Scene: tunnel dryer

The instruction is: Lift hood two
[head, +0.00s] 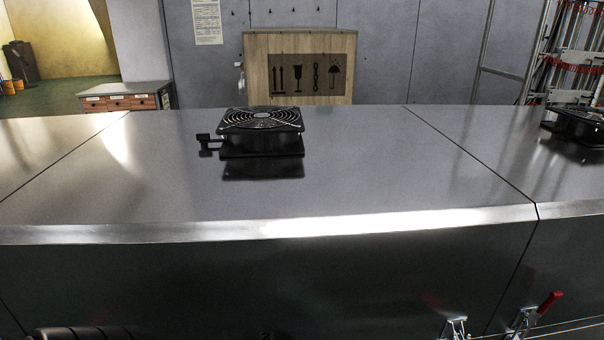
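A wide brushed-metal hood section (350,180) fills the middle of the head view, between two dark seams. It lies flush with the sections on either side, and its front face drops down in shadow. A black fan (262,120) with a round grille sits on its top.
Further hood sections adjoin at left (45,145) and right (490,140); the right one carries another fan (578,122). A red-handled clamp (548,302) and a metal latch (455,327) show low at right. A wooden crate (350,72) stands behind.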

